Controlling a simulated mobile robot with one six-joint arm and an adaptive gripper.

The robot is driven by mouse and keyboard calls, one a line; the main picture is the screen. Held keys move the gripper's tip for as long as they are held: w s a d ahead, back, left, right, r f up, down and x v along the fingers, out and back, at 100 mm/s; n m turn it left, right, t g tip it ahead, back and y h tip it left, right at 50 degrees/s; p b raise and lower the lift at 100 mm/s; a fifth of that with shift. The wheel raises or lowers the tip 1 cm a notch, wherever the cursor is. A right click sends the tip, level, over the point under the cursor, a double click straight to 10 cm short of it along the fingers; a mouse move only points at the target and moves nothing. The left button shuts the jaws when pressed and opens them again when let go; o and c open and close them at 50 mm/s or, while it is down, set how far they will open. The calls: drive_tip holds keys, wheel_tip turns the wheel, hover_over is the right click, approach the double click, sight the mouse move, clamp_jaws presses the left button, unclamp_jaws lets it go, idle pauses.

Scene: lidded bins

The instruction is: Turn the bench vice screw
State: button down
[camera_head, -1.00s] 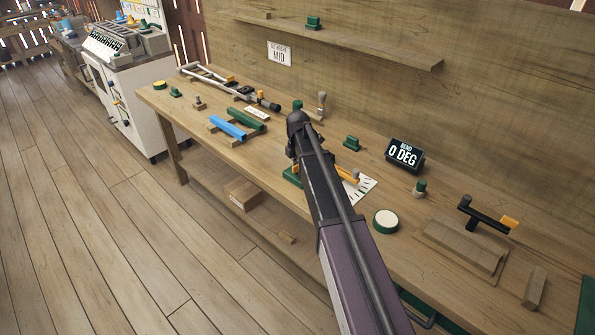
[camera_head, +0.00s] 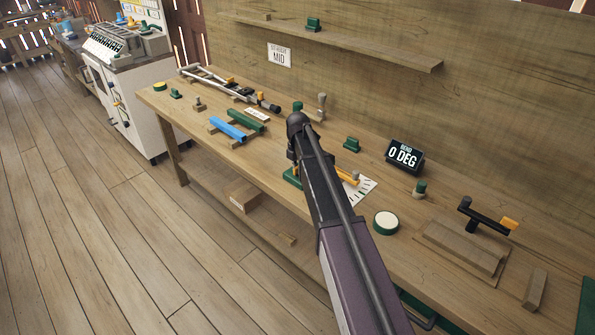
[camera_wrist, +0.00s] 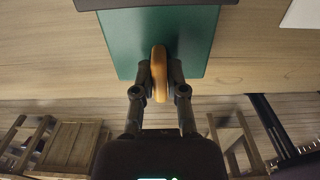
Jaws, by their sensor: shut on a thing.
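In the wrist view my gripper (camera_wrist: 160,80) is shut on an orange-brown handle (camera_wrist: 159,60), with one dark finger on each side of it. The handle looks like the vice screw's handle and lies over a green block (camera_wrist: 197,45) at the bench's front edge. A dark part crosses the top of that view. In the head view my arm covers the gripper and most of this spot. Only a bit of green (camera_head: 291,178) shows left of the arm. The vice's jaws and screw thread cannot be made out.
On the wooden bench (camera_head: 330,215) are a blue bar (camera_head: 227,128), a green bar (camera_head: 246,119), a "BEND 0 DEG" display (camera_head: 404,155), a round white-topped button (camera_head: 386,222) and a black crank with an orange grip (camera_head: 485,215). A shelf (camera_head: 340,42) runs behind. The floor left is clear.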

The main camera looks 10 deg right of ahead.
drive_tip(key=shift+n, duration=0.4)
drive_tip(key=shift+s+n, duration=0.1)
drive_tip(key=shift+n, duration=0.2)
drive_tip(key=n, duration=0.3)
drive_tip(key=shift+n, duration=0.3)
idle(0.4)
drive_tip(key=shift+n, duration=2)
drive_tip(key=c, duration=0.8)
unclamp_jaws()
drive_tip(key=shift+o, duration=0.2)
